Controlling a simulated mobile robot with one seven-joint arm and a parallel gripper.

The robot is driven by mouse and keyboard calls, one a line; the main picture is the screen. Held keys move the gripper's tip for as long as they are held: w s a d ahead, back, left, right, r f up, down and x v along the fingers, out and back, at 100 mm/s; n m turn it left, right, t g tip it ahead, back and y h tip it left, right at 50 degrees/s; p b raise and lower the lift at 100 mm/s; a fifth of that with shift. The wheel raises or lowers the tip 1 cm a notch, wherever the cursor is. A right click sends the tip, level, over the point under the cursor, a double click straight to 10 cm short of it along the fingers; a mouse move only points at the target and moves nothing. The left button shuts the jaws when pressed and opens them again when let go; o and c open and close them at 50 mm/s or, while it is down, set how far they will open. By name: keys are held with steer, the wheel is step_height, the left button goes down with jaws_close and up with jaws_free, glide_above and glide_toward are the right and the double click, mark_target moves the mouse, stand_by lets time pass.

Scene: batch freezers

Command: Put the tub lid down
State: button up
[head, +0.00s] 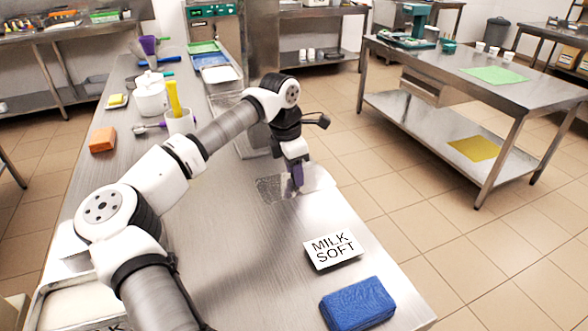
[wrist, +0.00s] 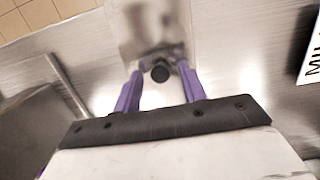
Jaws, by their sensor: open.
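The tub lid (head: 318,180) looks like a pale, shiny, partly see-through sheet at the steel table's right edge, mostly behind my gripper. In the wrist view the lid (wrist: 140,22) lies flat ahead of the fingers, with a round black knob (wrist: 160,73) near its closer side. My gripper (head: 298,187) points down over the lid. Its two purple fingers (wrist: 160,71) are apart, one on each side of the knob, with a gap visible on both sides. I cannot tell how much of the lid rests on the table.
A white card reading "MILK SOFT" (head: 333,248) and a blue folded cloth (head: 357,304) lie on the table's near right. The table middle (head: 235,240) is clear.

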mark_target(287, 184)
step_height(287, 184, up, 12)
steer(key=a+b, duration=0.1)
steer(key=shift+s+a+b, duration=0.35)
